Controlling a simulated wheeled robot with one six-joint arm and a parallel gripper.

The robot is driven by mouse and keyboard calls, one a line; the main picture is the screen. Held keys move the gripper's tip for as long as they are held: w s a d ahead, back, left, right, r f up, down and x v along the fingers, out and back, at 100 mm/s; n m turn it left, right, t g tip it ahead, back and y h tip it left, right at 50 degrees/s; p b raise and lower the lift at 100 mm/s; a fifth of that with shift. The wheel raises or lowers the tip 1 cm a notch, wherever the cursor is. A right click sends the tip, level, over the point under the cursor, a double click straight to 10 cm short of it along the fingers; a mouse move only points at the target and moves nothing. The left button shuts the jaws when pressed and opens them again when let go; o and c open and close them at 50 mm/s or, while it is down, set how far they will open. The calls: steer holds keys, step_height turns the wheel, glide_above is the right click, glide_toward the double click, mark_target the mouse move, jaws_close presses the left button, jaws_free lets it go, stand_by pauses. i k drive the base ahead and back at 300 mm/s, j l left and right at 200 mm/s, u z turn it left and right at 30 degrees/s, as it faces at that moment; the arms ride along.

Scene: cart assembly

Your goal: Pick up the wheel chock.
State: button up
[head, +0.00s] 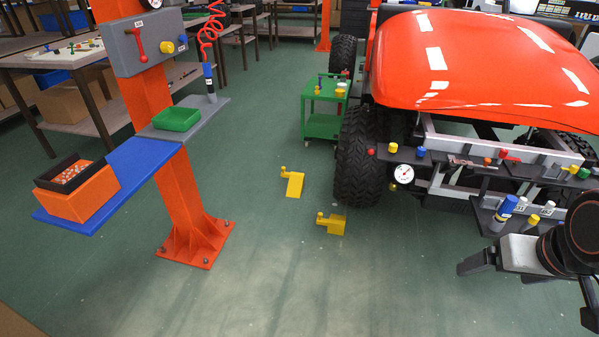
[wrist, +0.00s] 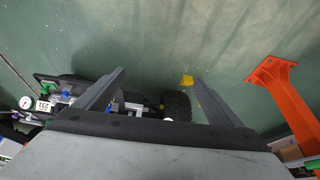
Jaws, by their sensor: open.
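Two yellow pieces with small knobs stand on the green floor by the vehicle's front tyre. The farther one is a sloped wedge that looks like the wheel chock (head: 294,185); the nearer is a blockier yellow piece (head: 332,225). In the wrist view a yellow piece (wrist: 187,80) shows small near a fingertip; I cannot tell which of the two it is. My gripper (head: 526,293) is at the lower right of the head view, well right of both pieces and apart from them. Its fingers also spread wide in the wrist view (wrist: 158,76), with nothing between them.
The black tyre (head: 358,160) stands right beside the yellow pieces. The vehicle's front frame (head: 440,155) carries knobs and a gauge close to my arm. An orange post (head: 190,210) with blue and grey shelves stands left.

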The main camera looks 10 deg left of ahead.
mark_target(297, 180)
steer(key=i+j+u, duration=0.15)
steer(key=i+j, duration=0.15)
steer(key=i, duration=0.2)
steer(key=i+j+u, duration=0.1)
steer(key=i+j, duration=0.15)
steer(key=i, duration=0.3)
steer(key=i+j+u, duration=0.15)
steer(key=i, duration=0.35)
steer(key=i+j+u, duration=0.15)
steer(key=i, duration=0.4)
